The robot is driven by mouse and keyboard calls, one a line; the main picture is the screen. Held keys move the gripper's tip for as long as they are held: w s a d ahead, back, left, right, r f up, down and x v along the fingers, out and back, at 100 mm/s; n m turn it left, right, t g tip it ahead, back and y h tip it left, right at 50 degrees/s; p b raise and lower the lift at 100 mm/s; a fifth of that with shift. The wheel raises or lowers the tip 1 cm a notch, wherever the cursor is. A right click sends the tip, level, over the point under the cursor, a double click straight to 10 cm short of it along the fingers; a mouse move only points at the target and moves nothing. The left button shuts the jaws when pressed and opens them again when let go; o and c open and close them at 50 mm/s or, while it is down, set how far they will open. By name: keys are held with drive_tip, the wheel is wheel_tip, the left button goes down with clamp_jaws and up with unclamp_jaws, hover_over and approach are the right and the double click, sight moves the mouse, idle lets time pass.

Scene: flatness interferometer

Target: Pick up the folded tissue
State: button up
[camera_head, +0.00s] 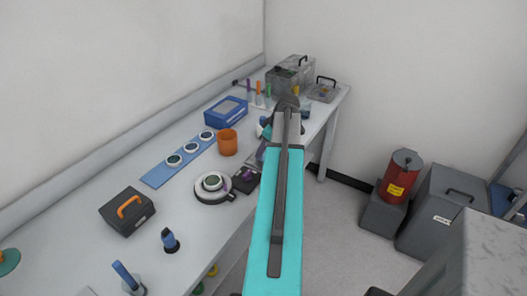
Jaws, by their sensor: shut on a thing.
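My arm (278,210), with a cyan link and a dark bar along it, reaches from the bottom of the view up to the bench's right part. Its far end, a grey joint, is over the bench's front edge. My gripper's fingers do not show, as the arm covers that place. I cannot make out a folded tissue anywhere. A pale flat piece (86,292) is cut off by the bottom edge at left, and I cannot tell what it is.
The bench (75,205) runs along the wall. It bears an orange cup (227,142), a blue box (226,111), a blue strip (156,177) with round pieces, a round instrument (211,193) and a dark case (116,218). A red canister (398,180) stands right. Floor between is clear.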

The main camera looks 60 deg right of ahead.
drive_tip(key=shift+r+b, duration=0.6)
drive_tip(key=shift+r, duration=0.9)
drive_tip(key=s+d+r+b, duration=0.1)
drive_tip(key=s+b, duration=0.2)
drive_tip(key=s, duration=1.3)
drive_tip(key=shift+d+r+b, duration=0.25)
drive_tip(key=shift+r+b, duration=0.05)
drive_tip(key=shift+r, duration=0.1)
